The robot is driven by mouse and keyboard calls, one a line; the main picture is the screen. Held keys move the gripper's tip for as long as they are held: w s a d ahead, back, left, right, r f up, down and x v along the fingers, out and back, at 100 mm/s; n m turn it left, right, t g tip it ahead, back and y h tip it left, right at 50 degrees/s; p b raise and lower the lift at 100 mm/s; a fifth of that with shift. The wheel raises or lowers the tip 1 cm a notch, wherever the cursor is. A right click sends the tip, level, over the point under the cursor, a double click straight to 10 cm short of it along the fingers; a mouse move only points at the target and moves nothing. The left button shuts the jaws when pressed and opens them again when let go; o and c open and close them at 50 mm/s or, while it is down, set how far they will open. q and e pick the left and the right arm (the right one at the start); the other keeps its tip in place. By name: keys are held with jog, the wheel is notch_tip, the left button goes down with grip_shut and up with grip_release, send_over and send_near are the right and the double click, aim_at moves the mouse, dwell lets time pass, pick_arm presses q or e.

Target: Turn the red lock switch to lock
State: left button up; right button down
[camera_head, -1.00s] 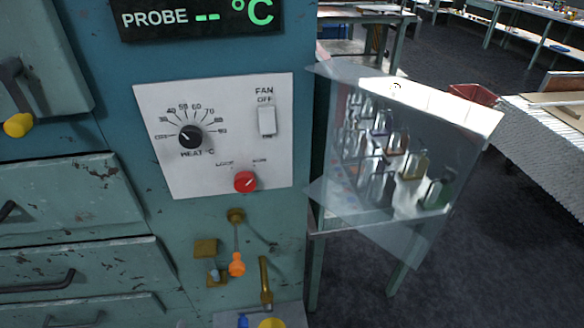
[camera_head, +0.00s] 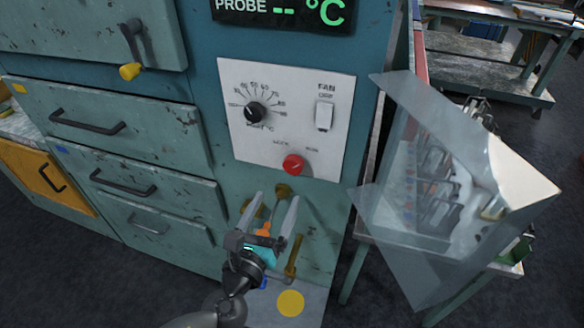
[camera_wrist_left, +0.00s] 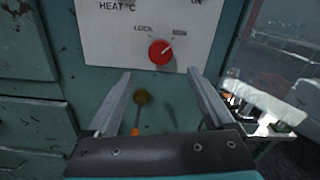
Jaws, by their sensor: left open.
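The red lock switch (camera_head: 293,164) is a round knob low on the white control panel (camera_head: 240,90). In the left wrist view the red knob (camera_wrist_left: 160,51) sits under the labels LOCK, up and left of it, and what looks like RUN, up and right. A light mark on the knob points up and right, toward RUN. My left gripper (camera_head: 271,205) is open and empty, below the knob and apart from it. In the left wrist view its two fingers (camera_wrist_left: 163,88) stand apart, with the knob beyond and above their tips. My right gripper is not in view.
A heat dial (camera_head: 254,112) and a fan switch (camera_head: 324,115) are on the same panel. A brass fitting and an orange-tipped lever (camera_head: 263,229) are behind the left gripper. A clear shield (camera_head: 400,240) stands at the right, and drawers with handles (camera_head: 124,182) at the left.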

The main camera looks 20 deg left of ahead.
aim_at(292, 169)
pick_arm(q)
jog(key=w, duration=1)
jog(key=shift+w+d+p, duration=0.1)
jog(key=shift+d+p, duration=0.15)
jog(key=shift+p, duration=0.1)
jog(key=shift+c, duration=0.2)
jog(key=c, duration=1.3)
